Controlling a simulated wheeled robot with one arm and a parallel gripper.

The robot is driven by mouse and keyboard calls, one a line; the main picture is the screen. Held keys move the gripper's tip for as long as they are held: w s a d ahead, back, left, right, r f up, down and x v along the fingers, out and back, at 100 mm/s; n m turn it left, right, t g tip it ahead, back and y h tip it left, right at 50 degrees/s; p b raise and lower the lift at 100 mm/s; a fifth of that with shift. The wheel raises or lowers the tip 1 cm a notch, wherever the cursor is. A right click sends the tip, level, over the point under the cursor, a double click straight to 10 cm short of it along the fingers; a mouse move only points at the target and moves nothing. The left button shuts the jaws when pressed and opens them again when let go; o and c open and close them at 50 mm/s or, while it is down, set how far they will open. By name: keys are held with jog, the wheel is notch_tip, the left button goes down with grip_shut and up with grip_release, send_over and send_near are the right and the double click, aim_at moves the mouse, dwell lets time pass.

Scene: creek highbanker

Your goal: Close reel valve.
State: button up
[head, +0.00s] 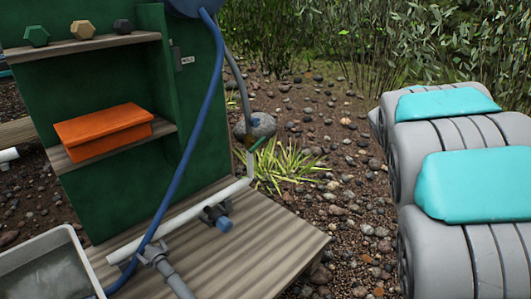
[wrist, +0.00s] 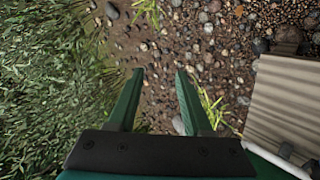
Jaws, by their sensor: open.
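My gripper (wrist: 158,78) shows in the wrist view, its two green fingers apart with nothing between them. It points down over pebbly ground. No part clearly marked as the reel valve shows. In the head view, a white pipe (head: 183,222) runs along the wooden deck and carries a dark fitting with a blue end (head: 223,224). A small green lever-like piece (head: 258,144) stands by the pipe's far end, below a grey hose (head: 238,80); it may be a valve handle, but I cannot tell. A blue round part (head: 197,7), perhaps the reel, is cut off at the top.
A green cabinet (head: 205,120) holds an orange box (head: 103,131) and several hex pieces on shelves. A blue hose (head: 203,120) hangs across it. A grey tub (head: 75,240) stands at lower left. The wooden deck (head: 255,245) borders pebbly ground; bushes (wrist: 50,90) stand close by.

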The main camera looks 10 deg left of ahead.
jog(key=w+a+f+n+t+y+b, duration=0.15)
jog(key=w+a+n, duration=0.25)
jog(key=w, duration=0.5)
jog(key=w+a+f+n+t+y+b, duration=0.1)
jog(key=w+a+n+t+y, duration=0.25)
jog(key=w, duration=0.45)
jog(key=w+a+f+n+t+y+b, duration=0.15)
jog(key=w+a+n, duration=0.3)
jog(key=w, duration=0.45)
jog(key=n+g+y+b, duration=0.3)
jog(key=n+g+y, duration=0.1)
jog(key=n+y, duration=1)
send_near(259, 145)
jog(key=shift+h, duration=0.25)
jog(key=x, duration=0.5)
jog(key=shift+s+a+r, duration=0.1)
jog(key=shift+s+a, duration=0.05)
jog(key=shift+a, duration=0.25)
jog(key=shift+w+a+r+p, duration=0.15)
jog(key=shift+w+a+p, duration=0.2)
jog(key=shift+a, duration=0.1)
jog(key=shift+x, duration=0.85)
